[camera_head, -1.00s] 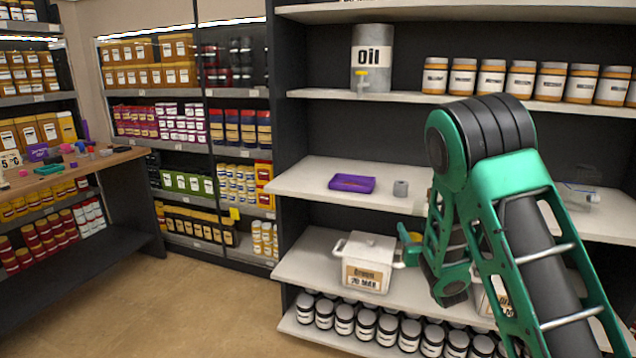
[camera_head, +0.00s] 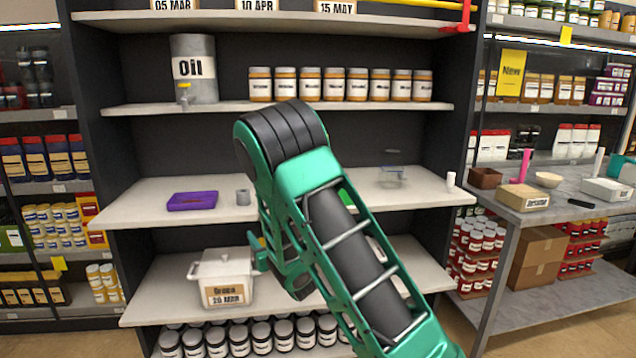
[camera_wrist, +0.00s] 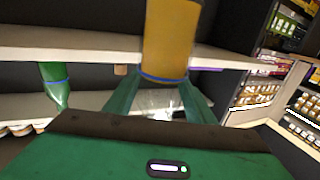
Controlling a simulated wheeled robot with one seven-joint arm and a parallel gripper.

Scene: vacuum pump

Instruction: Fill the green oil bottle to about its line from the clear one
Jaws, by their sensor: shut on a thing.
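In the wrist view, my gripper (camera_wrist: 157,100) is shut on the clear bottle (camera_wrist: 168,45), which holds amber oil and has a blue ring. Its part between the fingers looks clear and empty. The green bottle (camera_wrist: 55,85), also with a blue ring, shows to the left, apart from my gripper; its oil level cannot be told. In the head view, my gripper (camera_head: 258,250) is small and partly hidden by my arm, right of the white pot; the bottle in it is not clear there.
The white lidded pot (camera_head: 222,277) stands on the shelf below. An oil can (camera_head: 195,68) stands above. A side table (camera_head: 560,222) is at the right.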

